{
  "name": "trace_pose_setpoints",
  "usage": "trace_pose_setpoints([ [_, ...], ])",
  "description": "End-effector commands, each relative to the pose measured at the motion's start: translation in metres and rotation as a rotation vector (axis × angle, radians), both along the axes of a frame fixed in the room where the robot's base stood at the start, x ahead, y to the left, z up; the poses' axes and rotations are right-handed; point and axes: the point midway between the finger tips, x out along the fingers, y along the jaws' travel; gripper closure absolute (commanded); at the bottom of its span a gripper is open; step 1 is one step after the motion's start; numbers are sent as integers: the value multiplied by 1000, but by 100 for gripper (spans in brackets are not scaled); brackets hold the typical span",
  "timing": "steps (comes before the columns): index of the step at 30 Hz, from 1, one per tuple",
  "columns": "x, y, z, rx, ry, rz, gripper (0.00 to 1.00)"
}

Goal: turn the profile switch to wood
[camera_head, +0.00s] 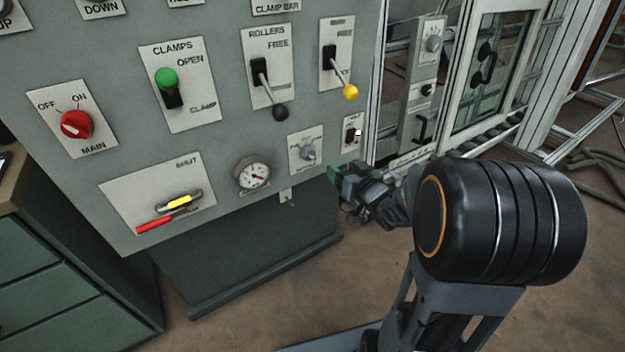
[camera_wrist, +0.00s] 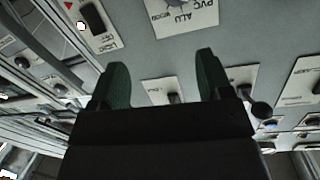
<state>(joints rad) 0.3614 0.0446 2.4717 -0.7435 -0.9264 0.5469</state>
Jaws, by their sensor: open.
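The profile switch (camera_head: 308,153) is a small grey knob on a white plate, low on the right part of the grey panel. In the wrist view its plate (camera_wrist: 192,22) is at the top edge, with PVC, ALU and part of WOOD readable; the knob is mostly cut off. I cannot tell which word it points to. My gripper (camera_head: 337,177) is just right of and below the switch, apart from it. In the wrist view my gripper (camera_wrist: 162,75) shows two green-padded fingers spread wide with nothing between them.
A small black switch (camera_head: 352,133) with a white tip sits right of the profile switch. A round gauge (camera_head: 252,175) is to its left. Above hang a black-knobbed lever (camera_head: 280,112) and a yellow-knobbed lever (camera_head: 350,92). A glazed frame (camera_head: 490,75) stands at right.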

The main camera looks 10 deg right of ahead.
Motion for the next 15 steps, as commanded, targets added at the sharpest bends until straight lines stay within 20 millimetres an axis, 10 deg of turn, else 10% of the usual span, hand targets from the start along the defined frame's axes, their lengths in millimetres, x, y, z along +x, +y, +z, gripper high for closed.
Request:
trace_pose_setpoints([
  [4, -2, 5, -33, 75, -68, 79, 28],
  [15, 22, 21, -41, 129, -114, 140, 28],
])
